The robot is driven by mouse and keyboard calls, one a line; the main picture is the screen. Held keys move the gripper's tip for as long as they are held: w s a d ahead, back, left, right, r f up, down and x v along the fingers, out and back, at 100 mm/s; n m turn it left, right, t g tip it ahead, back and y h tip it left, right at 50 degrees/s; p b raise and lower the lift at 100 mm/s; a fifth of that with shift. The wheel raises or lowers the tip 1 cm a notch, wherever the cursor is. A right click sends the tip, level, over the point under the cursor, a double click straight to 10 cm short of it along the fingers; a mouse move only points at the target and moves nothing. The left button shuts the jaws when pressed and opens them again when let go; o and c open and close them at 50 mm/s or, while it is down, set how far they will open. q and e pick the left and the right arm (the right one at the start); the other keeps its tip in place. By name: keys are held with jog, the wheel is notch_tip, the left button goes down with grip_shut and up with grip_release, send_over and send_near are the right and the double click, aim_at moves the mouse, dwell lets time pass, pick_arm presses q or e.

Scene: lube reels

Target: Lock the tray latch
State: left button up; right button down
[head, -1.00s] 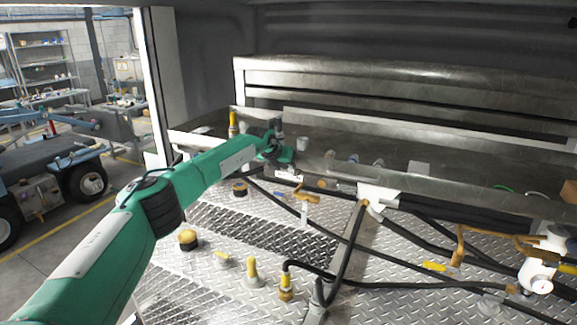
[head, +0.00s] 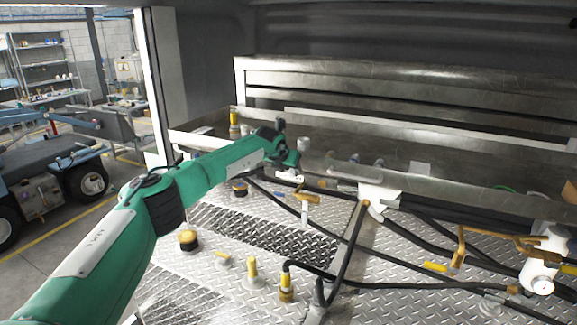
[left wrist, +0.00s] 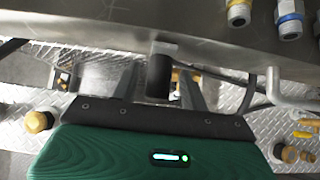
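The metal tray (head: 440,196) runs across the head view behind the diamond-plate floor, and its front wall (left wrist: 110,32) crosses the top of the left wrist view. A black cylindrical knob (left wrist: 160,76), which looks like the tray latch, hangs below a small metal tab at that wall. My left gripper (head: 294,156) is at the tray's front edge, left of centre. In the left wrist view its fingers (left wrist: 158,88) are apart, one on each side of the knob, with visible gaps. In the head view the gripper hides the knob. My right gripper is not in view.
Black hoses (head: 345,245) and yellow-handled valves (head: 458,250) lie right of the gripper. Yellow-topped fittings (head: 252,272) stand on the diamond-plate floor (head: 215,270). A bent metal rod (left wrist: 275,90) and fittings (left wrist: 290,18) sit right of the knob.

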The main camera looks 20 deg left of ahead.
pick_arm(q)
jog(key=shift+a+r, duration=0.1)
jog(key=shift+r, duration=0.1)
jog(key=shift+s+r+b, duration=0.4)
jog(key=shift+s+b, duration=0.05)
jog(key=b+v, duration=0.5)
jog(key=v, duration=0.7)
jog(key=shift+s, duration=0.15)
jog(key=shift+r, duration=0.1)
